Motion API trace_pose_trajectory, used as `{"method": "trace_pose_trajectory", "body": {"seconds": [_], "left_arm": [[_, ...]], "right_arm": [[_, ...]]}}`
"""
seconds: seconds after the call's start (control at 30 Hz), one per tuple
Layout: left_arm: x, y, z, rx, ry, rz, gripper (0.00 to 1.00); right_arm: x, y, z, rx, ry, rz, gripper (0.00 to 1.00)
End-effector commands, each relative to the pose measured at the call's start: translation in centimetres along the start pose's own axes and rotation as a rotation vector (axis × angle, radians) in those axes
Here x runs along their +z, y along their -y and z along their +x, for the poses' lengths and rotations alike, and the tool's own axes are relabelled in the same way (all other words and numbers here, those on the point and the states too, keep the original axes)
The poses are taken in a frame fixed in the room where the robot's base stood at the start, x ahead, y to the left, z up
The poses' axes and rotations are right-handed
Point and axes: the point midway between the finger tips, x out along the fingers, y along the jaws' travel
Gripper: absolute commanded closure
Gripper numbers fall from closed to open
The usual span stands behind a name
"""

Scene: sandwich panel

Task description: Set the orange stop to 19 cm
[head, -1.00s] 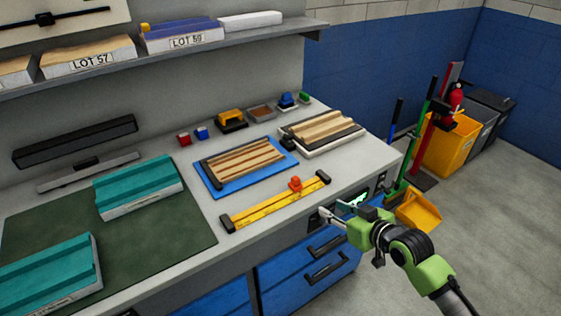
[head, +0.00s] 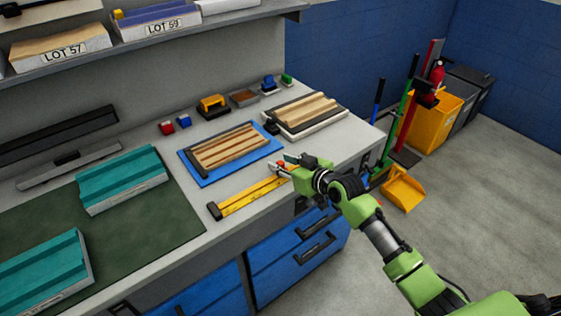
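The yellow ruler rail (head: 242,198) lies along the front of the bench, with a dark end block at its left end. My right gripper (head: 268,161) is over the right part of the rail, and its fingers look spread apart. A small bit of the orange stop (head: 283,174) shows just under the fingers; the rest of it is hidden. I cannot tell whether the fingers touch it. The rail's right end is hidden by my gripper, and its scale marks are too small to read. My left gripper is not in view.
A blue tray (head: 207,180) with wooden strips lies just behind the rail. Another board with strips (head: 305,117) is behind my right gripper. Teal blocks (head: 122,182) rest on and beside the green mat (head: 150,225). Drawers are below the bench edge.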

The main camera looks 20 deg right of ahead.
Motion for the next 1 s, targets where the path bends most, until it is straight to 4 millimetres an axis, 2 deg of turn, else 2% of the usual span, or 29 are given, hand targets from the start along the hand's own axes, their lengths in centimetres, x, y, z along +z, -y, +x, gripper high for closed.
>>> {"method": "trace_pose_trajectory", "body": {"seconds": [0.13, 0.43, 0.47, 0.57, 0.6, 0.77, 0.87, 1.0], "left_arm": [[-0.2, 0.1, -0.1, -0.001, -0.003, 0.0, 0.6], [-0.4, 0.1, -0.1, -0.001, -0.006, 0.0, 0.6], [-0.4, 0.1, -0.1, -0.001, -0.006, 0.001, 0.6], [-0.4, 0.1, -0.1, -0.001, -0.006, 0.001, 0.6], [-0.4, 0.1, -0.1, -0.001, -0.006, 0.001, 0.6], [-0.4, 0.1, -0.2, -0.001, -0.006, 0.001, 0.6], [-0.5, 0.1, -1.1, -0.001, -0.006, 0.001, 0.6], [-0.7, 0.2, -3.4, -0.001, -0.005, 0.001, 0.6]], "right_arm": [[0.0, 0.1, 1.0, -0.002, 0.001, 0.001, 0.68], [0.0, 0.1, 1.2, -0.001, 0.001, 0.0, 0.68], [0.0, 0.1, 1.2, -0.001, 0.001, 0.0, 0.71], [0.0, 0.1, 1.2, -0.001, 0.001, 0.0, 0.97], [0.0, 0.1, 1.2, -0.001, 0.001, 0.0, 1.0], [0.0, 0.2, 1.2, -0.001, 0.001, 0.0, 1.0], [-0.2, 1.2, 1.1, -0.004, 0.002, 0.002, 1.0], [-0.6, 4.7, 0.9, -0.008, 0.004, 0.006, 1.0]]}}
